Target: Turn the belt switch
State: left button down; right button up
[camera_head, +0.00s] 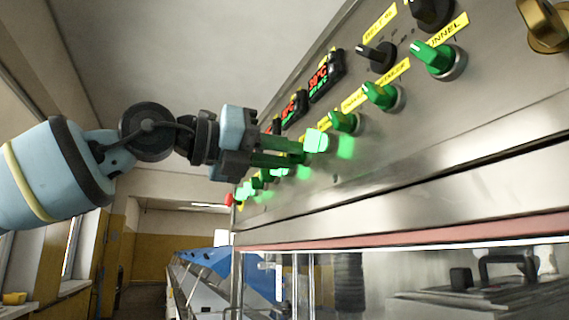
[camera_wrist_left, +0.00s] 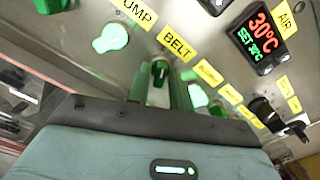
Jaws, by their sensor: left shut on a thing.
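The belt switch (camera_wrist_left: 160,72) is a dark green knob beside the yellow BELT label (camera_wrist_left: 178,47) in the left wrist view. My left gripper (camera_wrist_left: 162,92) has its two green fingers on either side of this knob and is shut on it. In the head view my left gripper (camera_head: 300,152) reaches in from the left to the steel control panel (camera_head: 430,110). There I cannot clearly make out the belt switch between the fingers. My right gripper is not in view.
Lit green knobs flank the belt switch, one near the PUMP label (camera_wrist_left: 110,38) and one on the other side (camera_wrist_left: 198,95). A red-digit temperature display (camera_wrist_left: 262,38) and black knobs share the panel. A blue-covered conveyor (camera_head: 205,262) stands beyond.

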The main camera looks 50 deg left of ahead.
pick_arm(q)
jog(key=shift+n, duration=0.5)
jog(key=c, duration=1.5)
grip_release()
jog(key=b+v, duration=0.1)
jog(key=v, duration=0.6)
jog(key=shift+s+a, duration=0.1)
jog(key=shift+s, duration=0.3)
